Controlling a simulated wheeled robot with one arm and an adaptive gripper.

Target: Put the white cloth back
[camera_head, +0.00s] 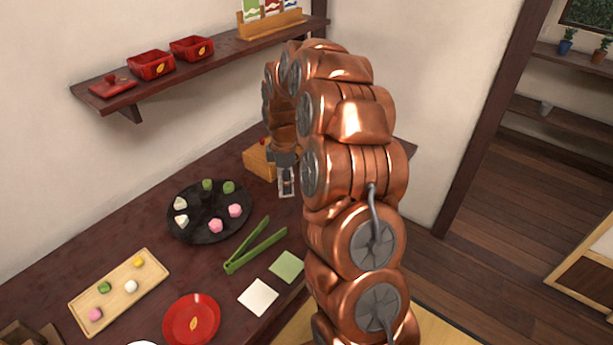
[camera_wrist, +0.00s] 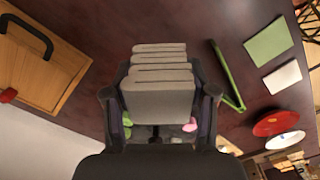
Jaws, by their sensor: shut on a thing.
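My gripper (camera_wrist: 160,108) is shut on the white cloth (camera_wrist: 160,82), a folded, greyish-white stack of layers between its two fingers. In the head view my gripper (camera_head: 286,182) hangs over the back of the dark table, right of the black plate; the cloth is hard to make out there. A wooden box (camera_head: 259,161) stands just behind and left of my gripper. In the wrist view a wooden box or tray (camera_wrist: 62,80) with a dark handle lies at left, apart from the held cloth. Whether the cloth touches the table is unclear.
The black plate (camera_head: 191,229) holds several sweets. Green tongs (camera_head: 252,248), a green square (camera_head: 286,266), a white square (camera_head: 258,297), a red plate (camera_head: 191,322) and a wooden tray (camera_head: 90,296) lie nearer. A wall shelf (camera_head: 215,61) with red boxes hangs above.

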